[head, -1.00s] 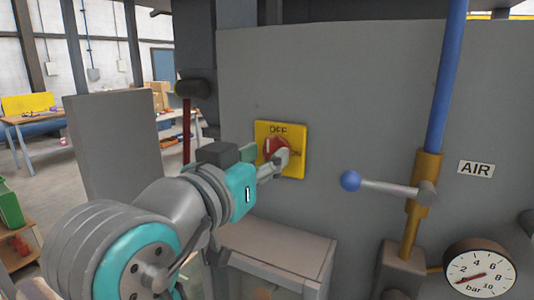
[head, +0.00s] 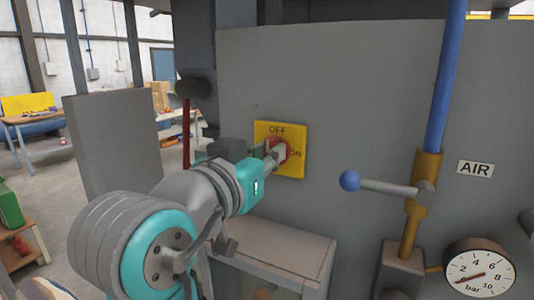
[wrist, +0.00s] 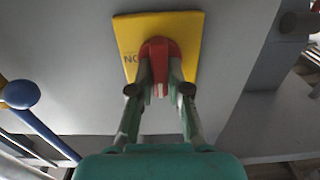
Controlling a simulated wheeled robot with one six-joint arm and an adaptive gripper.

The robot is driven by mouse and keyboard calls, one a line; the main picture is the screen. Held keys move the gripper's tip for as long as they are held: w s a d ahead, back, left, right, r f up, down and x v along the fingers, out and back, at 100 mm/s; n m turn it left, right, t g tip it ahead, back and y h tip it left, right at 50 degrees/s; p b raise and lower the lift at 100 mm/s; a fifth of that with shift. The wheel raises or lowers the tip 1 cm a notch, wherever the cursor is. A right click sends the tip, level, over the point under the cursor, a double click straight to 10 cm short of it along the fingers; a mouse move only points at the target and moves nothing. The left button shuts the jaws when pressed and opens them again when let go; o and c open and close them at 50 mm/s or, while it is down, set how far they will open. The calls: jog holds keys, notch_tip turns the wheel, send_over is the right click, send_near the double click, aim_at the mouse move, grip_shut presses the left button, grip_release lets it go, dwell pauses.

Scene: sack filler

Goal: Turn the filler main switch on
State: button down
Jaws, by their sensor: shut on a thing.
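The main switch is a red rotary knob (head: 277,152) on a yellow plate (head: 294,134) fixed to the grey machine panel. In the head view the plate reads OFF at the top and ON at the right. My gripper (head: 279,154) reaches the knob from the lower left and hides part of it. In the wrist view my gripper (wrist: 160,88) has its two fingers shut on the red knob (wrist: 159,50), one on each side, in front of the yellow plate (wrist: 190,30). The exact direction of the knob's pointer is hard to tell.
A blue-knobbed valve lever (head: 349,181) on a blue and brass air pipe sticks out to the right of the switch. A pressure gauge (head: 478,275) is at the lower right. A grey box (head: 285,248) stands below the switch.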

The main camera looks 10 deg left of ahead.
jog(key=shift+m, duration=0.3)
jog(key=m, duration=1.7)
jog(key=shift+s+d+f, duration=0.1)
jog(key=shift+d+f, duration=0.2)
jog(key=shift+f, duration=0.05)
jog(key=c, duration=1.1)
grip_release()
